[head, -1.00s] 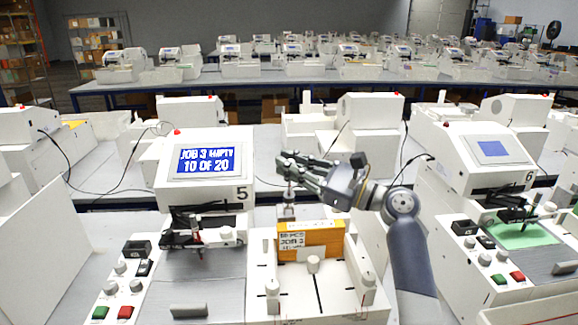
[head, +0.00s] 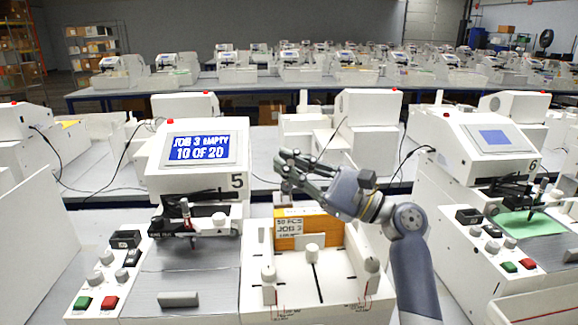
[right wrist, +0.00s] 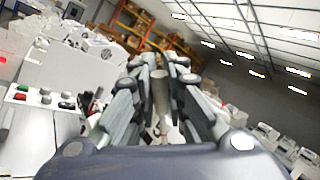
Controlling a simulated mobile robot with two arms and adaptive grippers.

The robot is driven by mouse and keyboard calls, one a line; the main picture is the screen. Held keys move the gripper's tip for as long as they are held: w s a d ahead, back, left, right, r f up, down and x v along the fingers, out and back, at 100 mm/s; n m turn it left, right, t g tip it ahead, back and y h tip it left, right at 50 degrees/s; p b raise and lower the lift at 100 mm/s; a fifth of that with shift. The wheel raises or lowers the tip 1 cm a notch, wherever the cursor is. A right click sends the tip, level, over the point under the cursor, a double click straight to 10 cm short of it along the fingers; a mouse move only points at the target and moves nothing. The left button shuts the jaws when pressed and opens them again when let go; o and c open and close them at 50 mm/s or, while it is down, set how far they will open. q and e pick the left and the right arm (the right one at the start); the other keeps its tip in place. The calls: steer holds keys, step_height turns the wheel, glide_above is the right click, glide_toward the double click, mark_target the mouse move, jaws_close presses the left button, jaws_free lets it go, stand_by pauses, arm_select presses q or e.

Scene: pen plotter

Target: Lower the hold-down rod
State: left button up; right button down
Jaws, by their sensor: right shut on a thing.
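My right gripper (head: 287,168) is above the rear of the white card bin beside machine 5 (head: 197,165). In the right wrist view its two fingers (right wrist: 160,88) close around the grey hold-down rod (right wrist: 159,92), which stands between them. In the head view the fingers hide the rod's upper part. A pale lower piece of it (head: 284,200) shows just over the orange card stack (head: 310,229). I cannot tell whether that piece touches the stack. My left gripper is not in view.
White knobbed posts (head: 312,254) stand in front of the stack. Machine 6 (head: 480,150) is to the right.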

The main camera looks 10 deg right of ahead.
steer(key=c, duration=1.6)
jaws_free()
steer(key=shift+d, duration=0.2)
steer(key=shift+s+d+f, duration=0.2)
steer(key=v, duration=1.1)
steer(key=shift+d, duration=0.15)
